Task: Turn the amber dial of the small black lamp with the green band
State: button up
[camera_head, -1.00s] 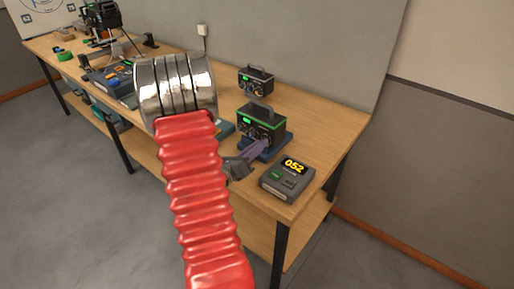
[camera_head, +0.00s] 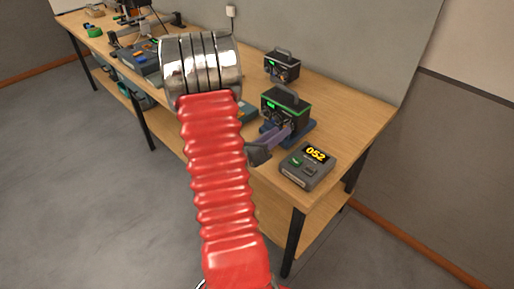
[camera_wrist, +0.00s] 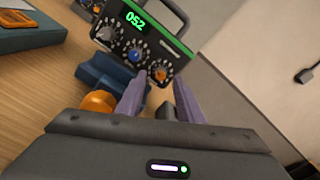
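The small black lamp box with the green band (camera_head: 286,108) stands on a blue base on the workbench. In the wrist view the lamp (camera_wrist: 150,35) shows a green 052 readout and a slanted row of dials: a grey one, a blue one (camera_wrist: 135,55) and the amber dial (camera_wrist: 161,75) at the right end. My gripper (camera_wrist: 161,78) is open; its two purple fingers are apart, with the amber dial showing between their tips. Whether they touch it I cannot tell. In the head view my gripper (camera_head: 289,131) reaches the lamp's lower front, and the amber dial cannot be made out.
A similar black box (camera_head: 282,66) stands behind the lamp. A grey meter reading 052 (camera_head: 307,166) sits near the bench's right end. An orange knob (camera_wrist: 98,101) is beside my left finger in the wrist view. The bench's front edge lies under my arm.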

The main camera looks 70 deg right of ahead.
jog(key=v, duration=1.2)
jog(key=shift+a, duration=0.25)
dwell(0.5)
